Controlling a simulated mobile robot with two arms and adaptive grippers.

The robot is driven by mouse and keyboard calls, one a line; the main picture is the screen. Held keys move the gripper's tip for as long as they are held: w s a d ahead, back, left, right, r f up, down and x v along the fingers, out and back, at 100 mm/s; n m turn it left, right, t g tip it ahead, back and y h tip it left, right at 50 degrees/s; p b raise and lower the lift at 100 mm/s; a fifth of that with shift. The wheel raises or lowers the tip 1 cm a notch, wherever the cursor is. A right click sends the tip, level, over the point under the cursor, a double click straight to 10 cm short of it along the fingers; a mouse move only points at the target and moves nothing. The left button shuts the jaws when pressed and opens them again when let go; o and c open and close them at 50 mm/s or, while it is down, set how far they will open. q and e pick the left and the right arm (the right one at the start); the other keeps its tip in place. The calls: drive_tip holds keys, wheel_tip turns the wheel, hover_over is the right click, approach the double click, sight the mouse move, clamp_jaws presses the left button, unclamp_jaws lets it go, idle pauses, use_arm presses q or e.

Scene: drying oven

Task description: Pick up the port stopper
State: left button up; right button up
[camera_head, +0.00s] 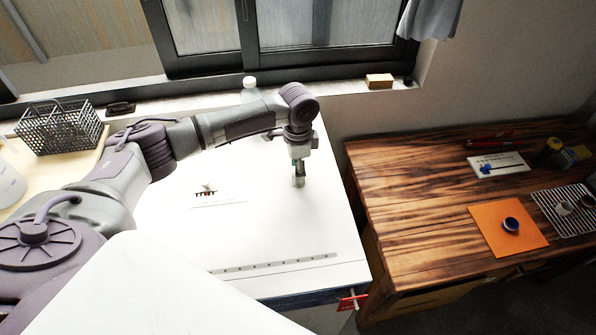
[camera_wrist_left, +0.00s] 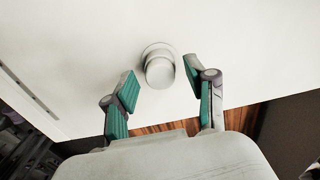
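The port stopper (camera_wrist_left: 160,68) is a pale grey-white knob with a round top and a wider round base, on the white surface in the left wrist view. In the head view it appears as a small grey piece (camera_head: 298,181) under the left gripper, partly hidden. My left gripper (camera_wrist_left: 160,78) is open, its teal-padded fingers on either side of the stopper, with a gap on both sides. In the head view the left gripper (camera_head: 299,162) points down over the white worktop (camera_head: 270,225). My right gripper is not in view.
A wire basket (camera_head: 60,127) stands at far left. A wooden desk (camera_head: 410,185) with an orange mat (camera_head: 490,238) is at right.

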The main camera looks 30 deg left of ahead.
use_arm(q)
drive_tip(key=c, duration=0.6)
drive_tip(key=shift+r, duration=0.15)
drive_tip(key=shift+c, duration=0.2)
